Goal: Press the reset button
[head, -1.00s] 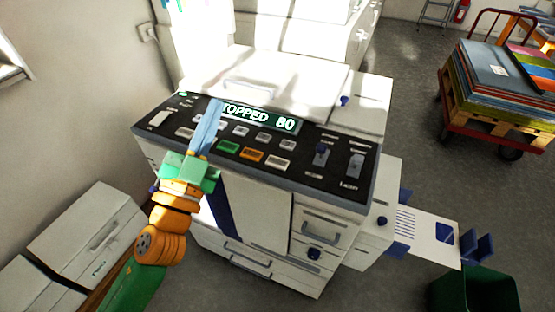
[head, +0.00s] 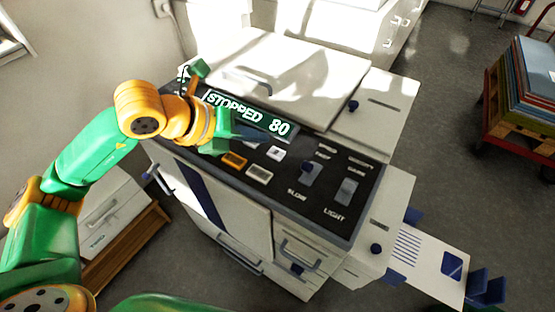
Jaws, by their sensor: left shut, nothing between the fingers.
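The machine's dark control panel (head: 321,202) lies below its display (head: 247,114), which reads "STOPPED 80". An orange button (head: 234,160), a white button (head: 259,174) and another white button (head: 276,153) show on the panel. I cannot read which one is reset. My left gripper (head: 250,133) reaches in from the left over the panel, its blue fingers shut and empty, just below the display. I cannot tell whether the fingertips touch the panel. The gripper and arm hide the panel's left part, including the green button. My right gripper is not in view.
Two sliders, one a light-dark slider (head: 346,193), sit on the panel's right. The white lid (head: 290,75) rises behind the panel. An output tray (head: 428,255) sticks out at the lower right. A loaded cart (head: 520,130) stands at the right on open floor.

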